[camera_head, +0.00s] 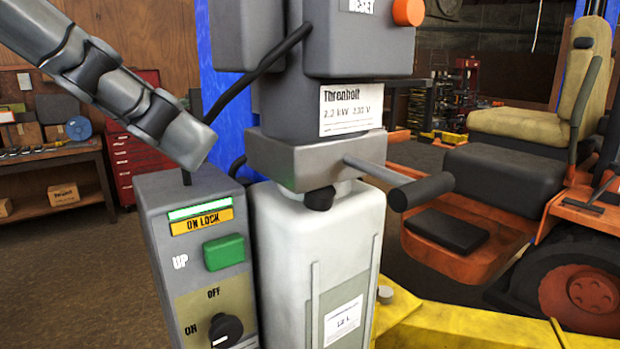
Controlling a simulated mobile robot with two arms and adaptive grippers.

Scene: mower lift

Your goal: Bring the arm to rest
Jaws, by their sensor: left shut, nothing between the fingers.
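My left gripper (192,148) reaches in from the upper left. Its fingers are shut and empty. The tip is in front of or just above the top of the grey control box (160,235); I cannot tell the exact gap. The box has a lit green strip above an orange "ON LOCK" label (202,221), a green "UP" button (224,252), and a black knob (219,331) by the words ON and OFF. The knob's white mark is at its lower left. My right gripper is not in view.
Right of the box stand a pale tank (290,240) and a grey "Threnholt" motor unit (351,109) with an orange button (408,12). A black-gripped lever (420,192) juts right. A blue post (228,95) rises behind. An orange mower (450,250) stands right; a workbench (50,158) is left.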

